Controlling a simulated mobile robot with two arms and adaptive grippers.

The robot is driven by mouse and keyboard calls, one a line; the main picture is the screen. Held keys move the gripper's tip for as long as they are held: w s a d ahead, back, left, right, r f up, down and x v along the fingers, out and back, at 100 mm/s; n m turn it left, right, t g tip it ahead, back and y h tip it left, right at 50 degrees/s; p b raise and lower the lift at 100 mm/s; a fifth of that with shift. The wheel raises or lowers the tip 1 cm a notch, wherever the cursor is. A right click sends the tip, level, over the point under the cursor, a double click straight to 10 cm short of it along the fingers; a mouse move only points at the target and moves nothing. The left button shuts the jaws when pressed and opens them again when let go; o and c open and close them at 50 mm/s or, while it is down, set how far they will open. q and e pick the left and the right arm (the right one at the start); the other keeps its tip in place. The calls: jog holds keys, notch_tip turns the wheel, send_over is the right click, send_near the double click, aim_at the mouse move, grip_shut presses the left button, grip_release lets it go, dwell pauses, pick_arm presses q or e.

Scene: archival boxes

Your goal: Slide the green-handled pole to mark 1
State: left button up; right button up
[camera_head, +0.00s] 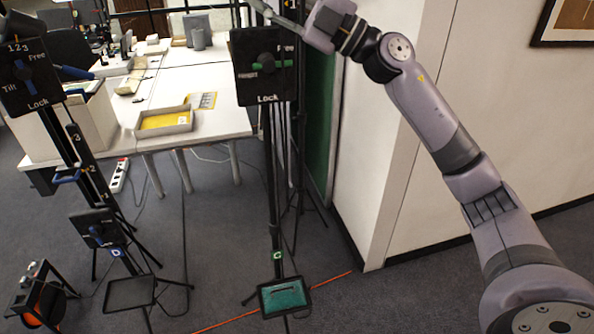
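The green-handled pole (272,180) stands upright left of the wall corner. Its black panel (262,88) reads "Free" and "Lock" and carries a green handle (283,64), which lies roughly level, with a dark round knob (267,66). A mark "1" (291,5) shows at the top edge, partly cut off. A green tag (277,255) sits low on the pole. My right arm comes in from the right. My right gripper (285,14) is above the panel at the top edge, partly out of frame; its opening is unclear. My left gripper is not in view.
A blue-handled stand (30,75) with marks on its pole is at left. Trays (130,293) and (285,298) sit low in front. White tables (215,115) are behind; the white wall (470,120) is close at right. Cables and an orange line cross the floor.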

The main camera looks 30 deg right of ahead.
notch_tip(320, 180, down, 35)
jog(key=s+d+m+t+h, duration=0.1)
jog(key=d+m+t+h, duration=0.1)
jog(key=m+h, duration=1.7)
jog(key=m+t, duration=0.1)
jog(key=m, duration=0.2)
jog(key=shift+d+f, duration=0.15)
jog(key=shift+d, duration=0.15)
